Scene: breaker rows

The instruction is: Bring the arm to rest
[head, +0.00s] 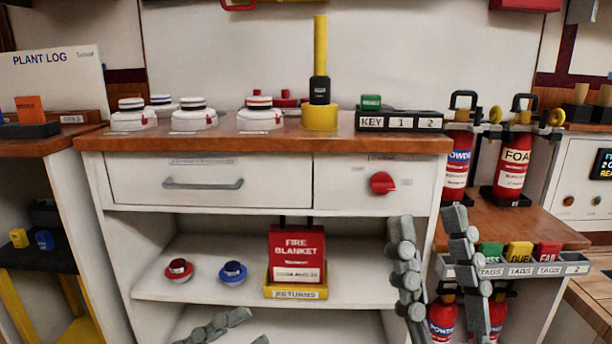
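My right gripper (428,222) reaches up from the bottom edge at right of centre. Its two grey jointed fingers stand apart with nothing between them, in front of the cabinet's right edge and the lower right shelf. My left gripper (254,328) shows only at the bottom edge, left of centre. One grey finger and the tip of the other are in view with a gap between them and nothing seen in it. The rest of it is cut off by the frame.
The white cabinet (130,180) has a wooden top with white round units (193,118), a yellow post (320,50) and a key rack (400,122). A fire blanket box (297,250) stands on its shelf. Extinguishers (512,165) and a tag tray (515,270) are at right.

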